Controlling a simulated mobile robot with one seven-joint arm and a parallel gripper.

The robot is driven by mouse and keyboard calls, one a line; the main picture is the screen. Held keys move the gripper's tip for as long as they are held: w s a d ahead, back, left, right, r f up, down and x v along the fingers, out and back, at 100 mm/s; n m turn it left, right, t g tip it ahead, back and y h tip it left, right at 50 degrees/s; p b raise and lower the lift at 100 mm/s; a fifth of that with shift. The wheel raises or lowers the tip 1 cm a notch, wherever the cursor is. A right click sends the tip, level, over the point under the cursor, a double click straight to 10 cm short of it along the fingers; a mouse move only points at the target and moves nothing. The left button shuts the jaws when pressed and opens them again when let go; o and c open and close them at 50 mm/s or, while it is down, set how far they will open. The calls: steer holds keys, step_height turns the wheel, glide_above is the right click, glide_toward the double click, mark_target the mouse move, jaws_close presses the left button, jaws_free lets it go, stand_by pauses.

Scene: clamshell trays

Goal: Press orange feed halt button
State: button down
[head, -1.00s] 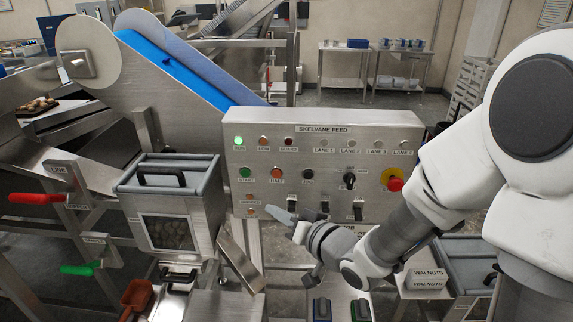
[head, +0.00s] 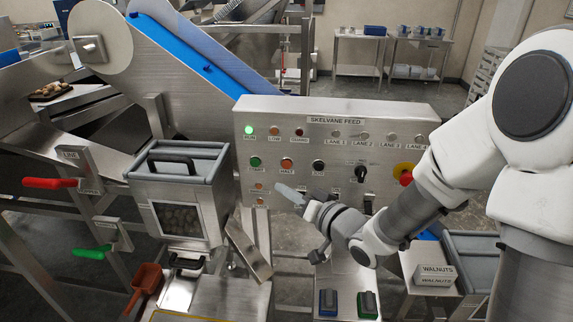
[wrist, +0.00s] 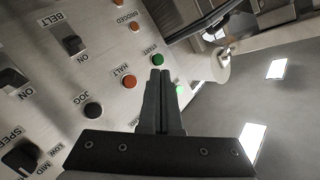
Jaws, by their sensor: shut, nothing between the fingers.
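The orange HALT button (head: 287,163) sits on the SKELVANE FEED panel (head: 400,117), between the green START button (head: 255,162) and the black JOG button (head: 318,166). It also shows in the wrist view (wrist: 130,82), left of my fingertips. My gripper (head: 281,189) is shut and empty, just below the HALT button in the head view. In the wrist view the closed fingers (wrist: 160,75) point toward the panel near START (wrist: 158,60). The gap between fingertips and panel cannot be judged exactly; no contact shows.
Orange lamps (head: 259,186) sit low on the panel's left. A red emergency stop (head: 406,179) on yellow is partly behind my arm. A grey lidded hopper (head: 180,160) stands left of the panel. Red (head: 48,183) and green (head: 90,252) levers stick out at left.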

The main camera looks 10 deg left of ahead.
steer(key=shift+w+a+p, duration=0.2)
steer(key=shift+w+p, duration=0.1)
steer(key=shift+w, duration=2.85)
steer(key=shift+w, duration=0.1)
steer(key=shift+w, duration=0.3)
steer(key=shift+w, duration=0.4)
steer(key=shift+s, duration=0.8)
steer(key=s+b, duration=0.1)
steer(key=s, duration=0.4)
steer(key=shift+d, duration=0.15)
